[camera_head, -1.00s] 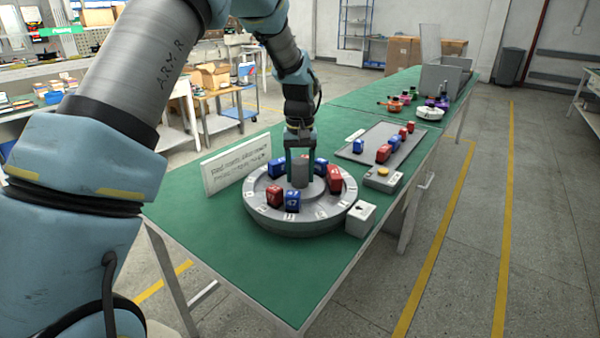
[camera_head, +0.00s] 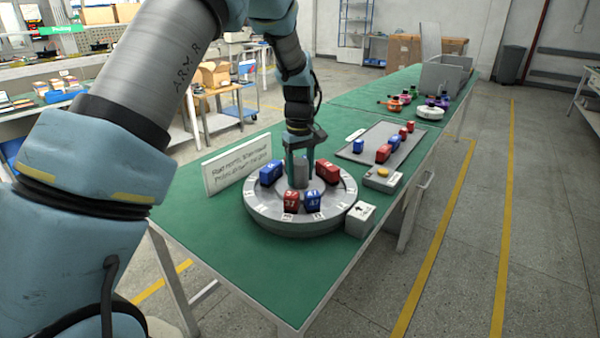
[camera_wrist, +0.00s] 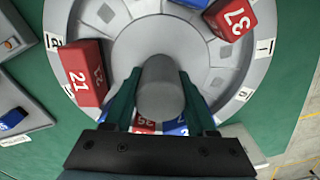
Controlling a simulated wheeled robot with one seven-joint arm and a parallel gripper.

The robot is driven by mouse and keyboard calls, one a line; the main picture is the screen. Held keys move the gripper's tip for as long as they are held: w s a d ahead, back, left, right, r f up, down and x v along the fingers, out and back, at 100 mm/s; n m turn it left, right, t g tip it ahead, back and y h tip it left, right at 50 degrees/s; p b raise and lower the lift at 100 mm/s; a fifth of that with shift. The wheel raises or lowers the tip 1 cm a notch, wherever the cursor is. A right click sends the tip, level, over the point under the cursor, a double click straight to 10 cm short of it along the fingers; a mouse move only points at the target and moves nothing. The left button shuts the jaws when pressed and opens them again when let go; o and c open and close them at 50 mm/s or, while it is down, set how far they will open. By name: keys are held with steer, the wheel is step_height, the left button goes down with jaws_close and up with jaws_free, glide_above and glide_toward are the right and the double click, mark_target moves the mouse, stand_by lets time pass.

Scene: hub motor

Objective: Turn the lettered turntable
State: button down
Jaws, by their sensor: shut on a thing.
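The grey round turntable (camera_head: 260,213) stands on the green table, with letter plates around its rim. Several red and blue numbered blocks sit on it, among them a red block (camera_head: 291,202) and a blue block (camera_head: 313,201) at the front. The wrist view also shows the fingers (camera_wrist: 160,100) on both sides of the knob.
A white box with an arrow (camera_head: 360,219) stands at the turntable's right front. A white sign (camera_head: 237,166) stands at the left. The front table area is clear.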

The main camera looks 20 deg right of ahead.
steer(key=shift+w+r+n, duration=0.1)
steer(key=shift+n, duration=0.5)
stand_by(0.3)
steer(key=shift+c, duration=1)
jaws_free()
step_height(320, 180, up, 11)
steer(key=shift+f+b, duration=0.15)
steer(key=shift+b, duration=0.7)
